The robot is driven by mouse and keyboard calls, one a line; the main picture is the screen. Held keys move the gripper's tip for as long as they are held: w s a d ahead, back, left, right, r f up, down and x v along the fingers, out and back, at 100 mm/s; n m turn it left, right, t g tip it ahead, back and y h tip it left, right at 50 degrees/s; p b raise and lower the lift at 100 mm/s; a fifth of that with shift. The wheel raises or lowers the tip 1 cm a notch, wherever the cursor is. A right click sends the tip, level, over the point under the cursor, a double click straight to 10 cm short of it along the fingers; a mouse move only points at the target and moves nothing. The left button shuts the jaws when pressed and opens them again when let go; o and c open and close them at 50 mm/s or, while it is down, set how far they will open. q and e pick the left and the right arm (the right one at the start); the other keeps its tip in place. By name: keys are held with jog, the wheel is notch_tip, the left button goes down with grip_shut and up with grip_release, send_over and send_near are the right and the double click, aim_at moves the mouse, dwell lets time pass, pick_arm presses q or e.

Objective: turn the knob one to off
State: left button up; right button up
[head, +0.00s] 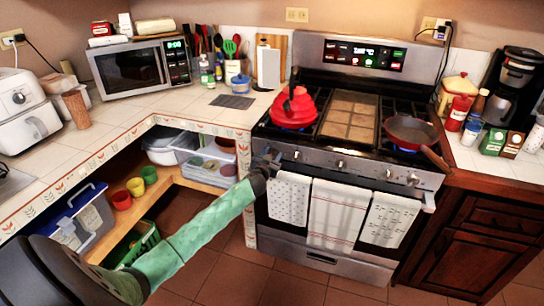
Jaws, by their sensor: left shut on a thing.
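The stove (350,150) stands at the back right, with a row of knobs along its front panel. My left arm reaches in from the lower left. My left gripper (270,160) is at the left end of this panel, shut on a stove knob that its fingers mostly hide. Other knobs show to the right, one close by (296,154), one near the middle (340,164) and one farther right (412,180). The held knob's angle cannot be read. A bluish glow shows under the red kettle (294,110) and by the frying pan (408,132). My right gripper is out of view.
Towels (336,212) hang on the oven handle just below the knobs. The tiled counter (130,115) has its edge left of my gripper, with open shelves (205,178) beneath. A coffee maker (510,85) and jars stand right of the stove.

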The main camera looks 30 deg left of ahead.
pick_arm(q)
jog(key=m, duration=0.3)
jog(key=shift+m, duration=0.4)
jog(key=shift+d+m, duration=0.1)
jog(key=shift+m, duration=0.8)
jog(key=m, duration=0.4)
jog(key=shift+f, duration=0.15)
jog(key=m, duration=0.4)
jog(key=shift+d, duration=0.1)
jog(key=m+p, duration=0.1)
jog(key=m, duration=0.3)
jog(key=shift+f+m, duration=0.1)
jog(key=shift+m, duration=0.2)
jog(key=m+p, duration=0.1)
jog(key=m, duration=0.3)
jog(key=shift+f+m, duration=0.15)
jog(key=shift+m, duration=0.65)
jog(key=shift+m+p, duration=0.3)
jog(key=shift+f, duration=0.1)
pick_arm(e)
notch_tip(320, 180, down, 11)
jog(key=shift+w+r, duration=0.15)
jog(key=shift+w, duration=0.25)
